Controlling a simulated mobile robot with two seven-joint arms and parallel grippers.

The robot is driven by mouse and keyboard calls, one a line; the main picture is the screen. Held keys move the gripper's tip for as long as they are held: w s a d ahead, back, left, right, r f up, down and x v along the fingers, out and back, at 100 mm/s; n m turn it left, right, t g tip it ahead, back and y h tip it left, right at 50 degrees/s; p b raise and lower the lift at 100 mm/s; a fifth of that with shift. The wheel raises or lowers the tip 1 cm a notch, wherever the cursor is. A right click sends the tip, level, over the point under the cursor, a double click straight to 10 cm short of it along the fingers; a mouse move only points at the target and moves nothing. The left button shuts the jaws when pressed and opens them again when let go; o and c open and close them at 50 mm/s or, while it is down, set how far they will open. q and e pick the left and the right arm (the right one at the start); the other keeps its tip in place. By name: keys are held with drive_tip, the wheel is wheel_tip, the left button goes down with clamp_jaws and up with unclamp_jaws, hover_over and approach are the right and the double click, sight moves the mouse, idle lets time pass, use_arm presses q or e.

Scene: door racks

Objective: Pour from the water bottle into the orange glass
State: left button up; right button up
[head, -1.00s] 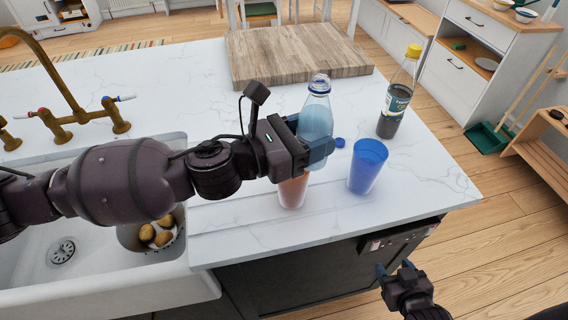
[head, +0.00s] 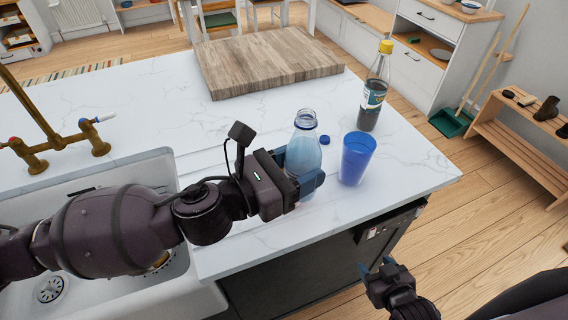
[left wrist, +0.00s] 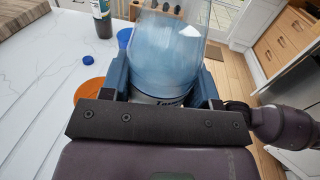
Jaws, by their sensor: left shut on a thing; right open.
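The clear water bottle (head: 306,148), filled with bluish water and with its mouth uncapped, is held roughly upright by my left gripper (head: 304,182). The fingers are shut around its lower part, as the left wrist view (left wrist: 163,72) also shows. The orange glass (left wrist: 90,91) shows in the left wrist view beside the gripper, partly cut off by it. In the head view the glass is hidden behind my left gripper and arm. My right gripper (head: 375,269) is open and empty, low in front of the counter's front edge.
A blue glass (head: 356,160) stands just right of the bottle. A blue cap (head: 325,140) lies behind it. A dark bottle with a yellow cap (head: 374,92) stands further back. A wooden board (head: 268,65) lies at the back; the sink (head: 95,178) is at left.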

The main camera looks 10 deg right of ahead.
use_arm(q)
drive_tip(key=shift+w+a, duration=0.1)
use_arm(e)
drive_tip(key=shift+w+a, duration=0.1)
drive_tip(key=shift+w+r, duration=0.2)
drive_tip(key=shift+w, duration=0.2)
